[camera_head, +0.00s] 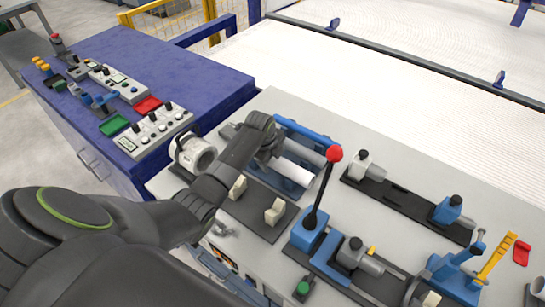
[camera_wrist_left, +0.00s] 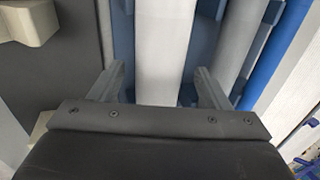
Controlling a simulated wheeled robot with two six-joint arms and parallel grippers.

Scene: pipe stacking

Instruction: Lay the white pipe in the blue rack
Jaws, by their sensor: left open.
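The white pipe (camera_head: 294,172) lies at the blue rack (camera_head: 318,178) on the light worktop. It also shows in the left wrist view (camera_wrist_left: 163,50), running away between my fingers. A grey pipe (camera_wrist_left: 240,40) and a blue pipe (camera_wrist_left: 276,48) lie beside it in the rack. My left gripper (camera_head: 270,157) is over the near end of the white pipe. In the left wrist view the gripper (camera_wrist_left: 158,88) is open, one finger on each side of the white pipe. I cannot tell whether the fingers touch it. My arm hides part of the rack. My right gripper is not in view.
A black base with cream holders (camera_head: 274,211) lies in front of the rack. A lever with a red knob (camera_head: 334,154) stands close to its right. Valves and blue clamps crowd the right side. A blue cabinet (camera_head: 200,75) with control boxes stands at the left.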

